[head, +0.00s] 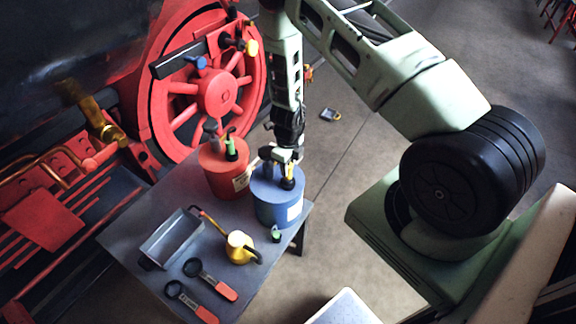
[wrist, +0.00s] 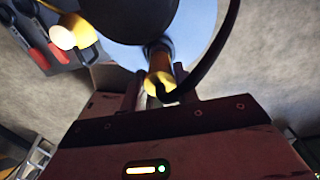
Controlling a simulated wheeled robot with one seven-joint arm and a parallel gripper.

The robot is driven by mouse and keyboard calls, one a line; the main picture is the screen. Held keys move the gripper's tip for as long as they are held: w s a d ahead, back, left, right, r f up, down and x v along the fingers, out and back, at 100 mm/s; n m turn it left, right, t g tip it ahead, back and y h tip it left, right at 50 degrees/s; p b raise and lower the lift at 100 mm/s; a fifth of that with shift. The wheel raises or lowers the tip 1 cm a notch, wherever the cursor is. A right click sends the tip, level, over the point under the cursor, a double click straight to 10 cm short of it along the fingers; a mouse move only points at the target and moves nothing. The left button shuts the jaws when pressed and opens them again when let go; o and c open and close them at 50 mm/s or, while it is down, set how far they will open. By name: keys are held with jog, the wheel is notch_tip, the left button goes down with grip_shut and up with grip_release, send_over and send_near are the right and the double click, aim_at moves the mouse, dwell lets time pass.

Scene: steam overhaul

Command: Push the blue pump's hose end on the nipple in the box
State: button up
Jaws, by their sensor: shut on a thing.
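The blue pump (head: 278,208) is a blue can with a white label, standing at the right corner of the grey table. My gripper (head: 287,158) points down just above its top, shut on a yellow piece. In the wrist view my gripper (wrist: 160,82) has a finger on each side of this yellow hose end (wrist: 158,70). A black hose (wrist: 212,62) curves from it up and right, past the pale blue pump top (wrist: 195,45). The grey open box (head: 171,238) lies on the table's left side. I cannot make out a nipple in it.
A red can (head: 222,172) stands close left of the blue pump. A yellow oil can (head: 239,247) with a long spout and two red-handled tools (head: 210,279) lie at the table's front. The red locomotive wheel (head: 215,92) rises behind.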

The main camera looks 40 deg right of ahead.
jog(key=shift+r+p, duration=1.4)
jog(key=shift+r, duration=0.4)
